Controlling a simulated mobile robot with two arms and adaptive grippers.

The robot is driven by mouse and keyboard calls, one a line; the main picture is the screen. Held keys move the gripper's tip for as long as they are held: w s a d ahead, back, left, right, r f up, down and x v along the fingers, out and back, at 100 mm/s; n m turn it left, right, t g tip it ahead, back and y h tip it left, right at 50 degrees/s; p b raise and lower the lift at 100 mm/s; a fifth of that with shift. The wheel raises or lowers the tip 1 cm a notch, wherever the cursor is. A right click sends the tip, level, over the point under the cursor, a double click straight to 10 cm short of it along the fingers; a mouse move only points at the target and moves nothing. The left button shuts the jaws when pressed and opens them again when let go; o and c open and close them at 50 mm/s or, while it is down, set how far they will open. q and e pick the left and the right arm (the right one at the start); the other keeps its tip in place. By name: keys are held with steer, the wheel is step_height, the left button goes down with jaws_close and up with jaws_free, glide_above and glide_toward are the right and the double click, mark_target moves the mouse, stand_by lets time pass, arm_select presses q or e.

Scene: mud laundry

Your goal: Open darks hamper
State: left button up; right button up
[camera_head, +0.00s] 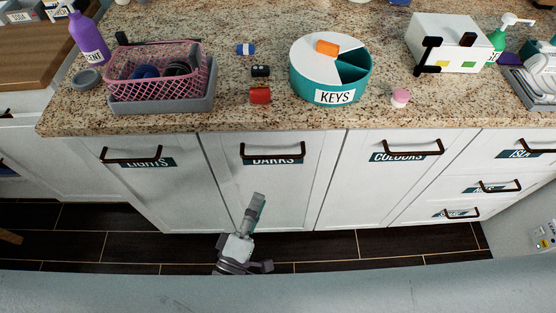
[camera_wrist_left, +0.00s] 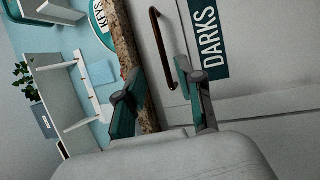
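The darks hamper front (camera_head: 262,185) is a white panel under the counter and looks shut, flush with its neighbours. Its dark bar handle (camera_head: 302,152) runs across the top over the teal DARKS label (camera_head: 272,160). The left wrist view shows the handle (camera_wrist_left: 158,35) and the label (camera_wrist_left: 207,38) ahead of the fingers. My left gripper (camera_head: 257,203) is in front of this panel, below the handle. Its two fingers are spread apart with nothing between them in the left wrist view (camera_wrist_left: 157,78), and they do not touch the handle. My right gripper is not in view.
The LIGHTS panel (camera_head: 150,195) is to the left and the COLOURS panel (camera_head: 375,190) to the right, both with similar handles. The granite counter (camera_head: 225,115) above holds a pink basket (camera_head: 150,85) and a round KEYS organiser (camera_head: 300,90). Dark floor (camera_head: 330,245) lies in front.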

arm_select(q)
glide_toward(276, 156)
steer(key=w, duration=0.2)
steer(key=shift+d+f+p+x, duration=0.15)
steer(key=shift+p+x, duration=0.1)
steer(key=shift+x, duration=1.15)
steer(key=shift+d+p+x, duration=0.1)
steer(key=shift+p+x, duration=0.15)
steer(key=shift+x, duration=1.1)
steer(key=shift+d+f+p+x, duration=0.15)
steer(key=shift+p+x, duration=0.1)
steer(key=shift+x, duration=1.15)
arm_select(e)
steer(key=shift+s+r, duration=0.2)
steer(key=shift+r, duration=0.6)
arm_select(q)
steer(key=shift+s+r, duration=0.15)
jaws_close()
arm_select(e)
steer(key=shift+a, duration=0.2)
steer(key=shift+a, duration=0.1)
